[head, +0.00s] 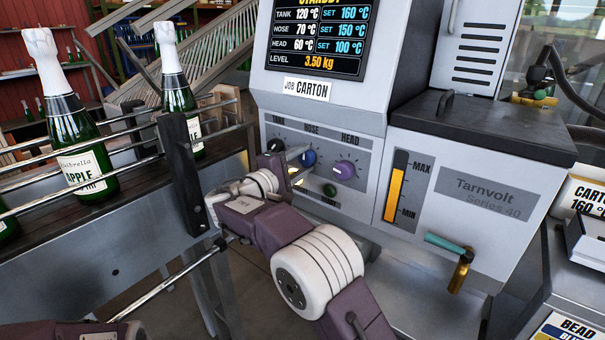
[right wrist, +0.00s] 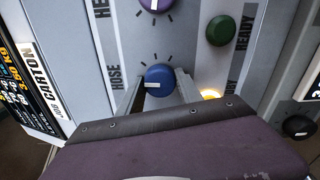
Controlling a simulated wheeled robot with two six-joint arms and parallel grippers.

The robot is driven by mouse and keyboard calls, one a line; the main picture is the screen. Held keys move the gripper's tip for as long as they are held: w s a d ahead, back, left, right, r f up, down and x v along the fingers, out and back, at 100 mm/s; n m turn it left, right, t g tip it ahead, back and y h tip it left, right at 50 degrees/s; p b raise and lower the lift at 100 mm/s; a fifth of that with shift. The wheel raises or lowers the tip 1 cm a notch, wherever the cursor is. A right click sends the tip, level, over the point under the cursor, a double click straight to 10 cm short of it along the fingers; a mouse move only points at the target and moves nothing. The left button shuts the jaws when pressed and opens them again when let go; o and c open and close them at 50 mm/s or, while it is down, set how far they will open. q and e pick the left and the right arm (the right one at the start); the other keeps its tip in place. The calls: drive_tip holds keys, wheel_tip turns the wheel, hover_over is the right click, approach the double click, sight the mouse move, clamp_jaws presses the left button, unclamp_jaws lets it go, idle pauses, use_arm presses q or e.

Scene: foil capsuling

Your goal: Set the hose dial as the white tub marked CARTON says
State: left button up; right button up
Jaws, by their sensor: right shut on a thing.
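In the right wrist view the hose dial (right wrist: 160,76) has a white pointer mark toward the left of the picture. My right gripper (head: 298,164) is shut on it, one finger on each side. The white tub marked CARTON (head: 588,196) is at the right edge, with "160 °" readable and the rest cut off. My left gripper is out of view.
The machine's screen (head: 319,36) reads TANK 120 SET 160, HOSE 70 SET 150, HEAD 60 SET 100. The purple head dial (head: 344,169) and green ready lamp (head: 330,191) are close by. Green bottles (head: 85,150) stand behind rails at left.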

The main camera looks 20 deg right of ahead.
drive_tip(key=m+b, duration=0.3)
drive_tip(key=shift+f+m, duration=0.3)
drive_tip(key=shift+r+m+b, duration=0.15)
drive_tip(key=shift+m+b, duration=1.4)
drive_tip(key=shift+m, duration=0.15)
drive_tip(key=o, duration=1.4)
drive_tip(key=shift+r, duration=0.1)
drive_tip(key=shift+c, duration=0.2)
drive_tip(key=p+v, duration=0.1)
drive_tip(key=v, duration=0.8)
drive_tip(key=shift+p, duration=0.35)
